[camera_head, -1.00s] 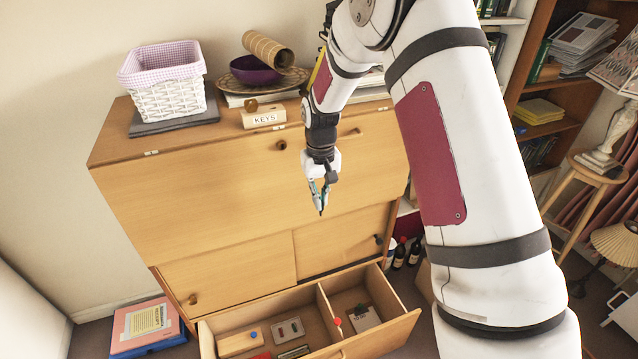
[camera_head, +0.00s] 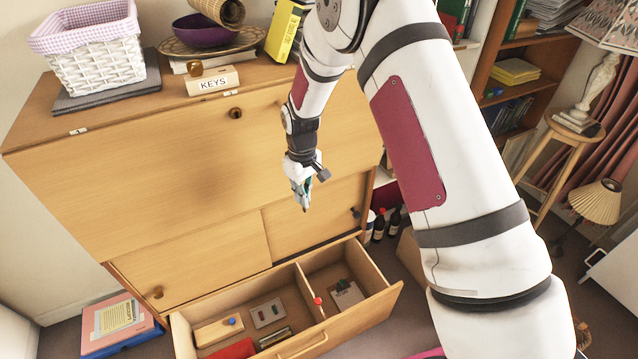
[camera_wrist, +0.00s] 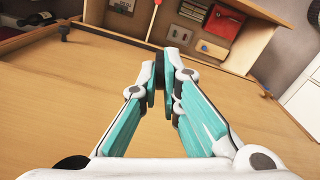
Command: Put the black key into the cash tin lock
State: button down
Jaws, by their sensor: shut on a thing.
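My gripper (camera_head: 304,200) points down in front of the wooden bureau, above the open drawer. In the wrist view its teal fingers nearly meet (camera_wrist: 160,82) around a small dark thing, mostly hidden by the fingertips; it looks like the black key, but its shape does not show clearly. In the open drawer (camera_head: 297,295) lie a red box-like thing (camera_head: 234,349), a grey plate with small dark parts (camera_head: 268,313) and a wooden block with a blue knob (camera_head: 215,333). I cannot tell which thing is the cash tin, and no lock is clearly visible.
The bureau's front (camera_head: 170,180) is close behind my gripper. A basket (camera_head: 95,55) and a KEYS sign (camera_head: 213,82) stand on top.

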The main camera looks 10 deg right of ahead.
jog(key=a+f+n+b, duration=0.5)
jog(key=a+f, duration=0.1)
jog(key=f, duration=0.4)
jog(key=a+f+n+b, duration=0.4)
jog(key=a+f+n, duration=0.15)
jog(key=f, duration=0.45)
jog(key=a+f+n+b, duration=0.5)
jog(key=a+f, duration=0.2)
jog(key=f, duration=0.4)
jog(key=s+a+f+n+b, duration=0.3)
jog(key=s+f+n+b, duration=0.2)
jog(key=f, duration=0.8)
jog(key=s+a+f+n+b, duration=0.4)
jog(key=f+b, duration=0.4)
jog(key=f, duration=0.4)
jog(key=s+a+f+n+b, duration=0.3)
jog(key=s+f+n+b, duration=0.3)
jog(key=f, duration=0.7)
jog(key=shift+s+a+f+n+b, duration=0.25)
jog(key=shift+s+f+n+b, duration=0.05)
jog(key=shift+n, duration=0.75)
jog(key=shift+f+b, duration=1.8)
jog(key=shift+b, duration=0.1)
jog(key=c, duration=1.8)
grip_release()
